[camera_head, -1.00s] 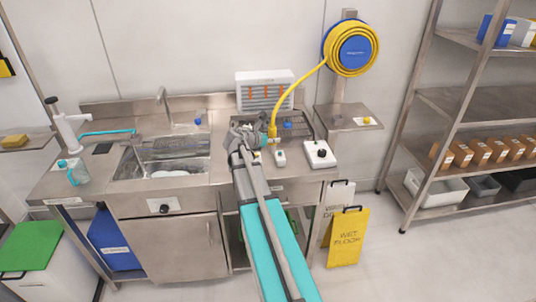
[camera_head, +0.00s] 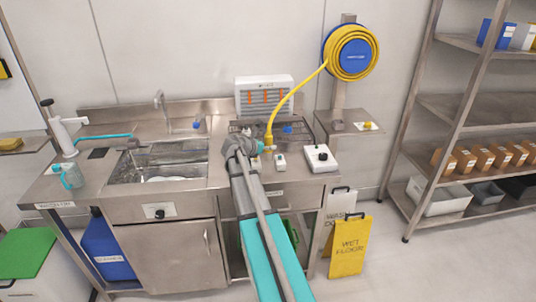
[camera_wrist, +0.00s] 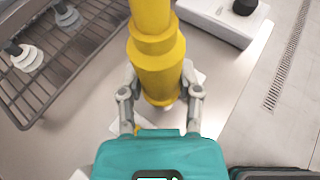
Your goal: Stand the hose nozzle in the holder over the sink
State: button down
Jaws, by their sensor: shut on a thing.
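My gripper (camera_wrist: 160,100) is shut on the yellow hose nozzle (camera_wrist: 157,60), with one finger on each side. In the head view the nozzle (camera_head: 268,139) is upright at the end of the yellow hose, over the counter right of the sink. The hose (camera_head: 293,97) runs up to the reel on the wall. The sink (camera_head: 160,160) is left of my gripper, apart from it. A teal bar (camera_head: 102,136) reaches from the left toward the sink, with a small grey piece (camera_head: 133,143) at its end; I cannot tell whether this is the holder. The nozzle's lower tip is partly hidden.
A wire rack (camera_wrist: 60,55) with suction cups stands beside the nozzle. A white box with a black knob (camera_head: 320,157) and a small device (camera_head: 280,161) are on the counter to the right. The faucet (camera_head: 161,103) rises behind the sink. The hose reel (camera_head: 352,55) hangs at the back right.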

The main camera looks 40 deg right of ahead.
aim_at(268, 152)
jog(key=shift+f, duration=0.15)
jog(key=shift+w+d+f+b, duration=0.2)
jog(key=shift+w+f+b, duration=0.25)
jog(key=shift+b, duration=0.2)
jog(key=shift+s+f+b, duration=0.1)
jog(key=shift+f+b, duration=1.3)
jog(key=shift+f, duration=0.05)
jog(key=shift+f, duration=0.15)
jog(key=shift+c, duration=1.5)
grip_release()
jog(key=shift+r, duration=0.2)
